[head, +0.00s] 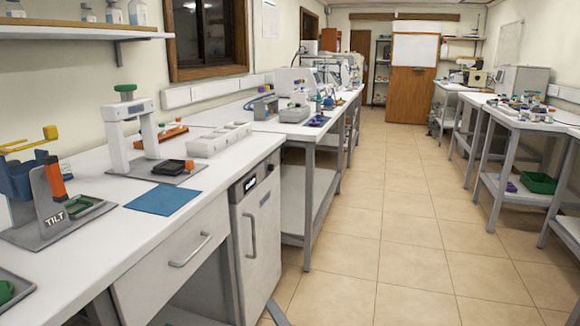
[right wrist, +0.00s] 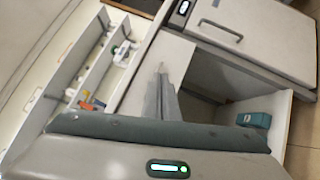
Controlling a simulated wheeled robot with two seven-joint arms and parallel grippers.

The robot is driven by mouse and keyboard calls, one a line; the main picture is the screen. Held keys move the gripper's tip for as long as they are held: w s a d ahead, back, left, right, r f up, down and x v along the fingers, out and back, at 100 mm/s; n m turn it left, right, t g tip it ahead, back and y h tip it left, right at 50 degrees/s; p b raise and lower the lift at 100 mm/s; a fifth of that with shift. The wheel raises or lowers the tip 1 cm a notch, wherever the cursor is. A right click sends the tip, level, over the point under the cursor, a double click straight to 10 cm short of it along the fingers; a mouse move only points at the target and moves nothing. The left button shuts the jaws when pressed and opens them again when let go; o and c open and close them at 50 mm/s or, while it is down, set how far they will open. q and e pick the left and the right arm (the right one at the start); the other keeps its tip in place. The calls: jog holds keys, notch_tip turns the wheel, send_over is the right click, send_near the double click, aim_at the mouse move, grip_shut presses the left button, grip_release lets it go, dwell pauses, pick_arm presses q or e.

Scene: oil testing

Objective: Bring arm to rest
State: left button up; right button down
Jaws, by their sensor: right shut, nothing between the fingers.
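My right gripper (right wrist: 162,72) shows in the right wrist view as narrow grey fingers, shut and empty. It is apart from the bench and cabinet fronts behind it. In the head view, only a small grey piece shows at the bottom edge, near the foot of the grey cabinet; I cannot tell its finger state there. My left gripper is in neither view.
The white bench (head: 105,185) on the left carries a TILT stand (head: 55,205), a press-like stand (head: 140,130), a white rack (head: 219,139) and a blue mat (head: 163,199). A grey cabinet (head: 262,235) stands beside its drawer (head: 175,262). The tiled aisle (head: 400,220) is clear.

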jog(key=s+d+f+m+g+h, duration=0.4)
jog(key=s+d+f+m+h, duration=0.4)
jog(key=s+d+f+m, duration=0.5)
jog(key=s+d+f+m+g, duration=0.35)
jog(key=s+f+m, duration=0.25)
jog(key=s, duration=0.5)
jog(key=s+d+f+m+g, duration=0.35)
jog(key=s+f+m, duration=0.2)
jog(key=s, duration=0.45)
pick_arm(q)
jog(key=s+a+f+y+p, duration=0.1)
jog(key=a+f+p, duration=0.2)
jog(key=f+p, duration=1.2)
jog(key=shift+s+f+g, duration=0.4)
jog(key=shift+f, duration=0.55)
pick_arm(e)
notch_tip(320, 180, down, 17)
jog(key=s+d+g+h, duration=0.1)
jog(key=s+d, duration=0.1)
jog(key=shift+d+h, duration=0.15)
jog(key=shift+h, duration=0.15)
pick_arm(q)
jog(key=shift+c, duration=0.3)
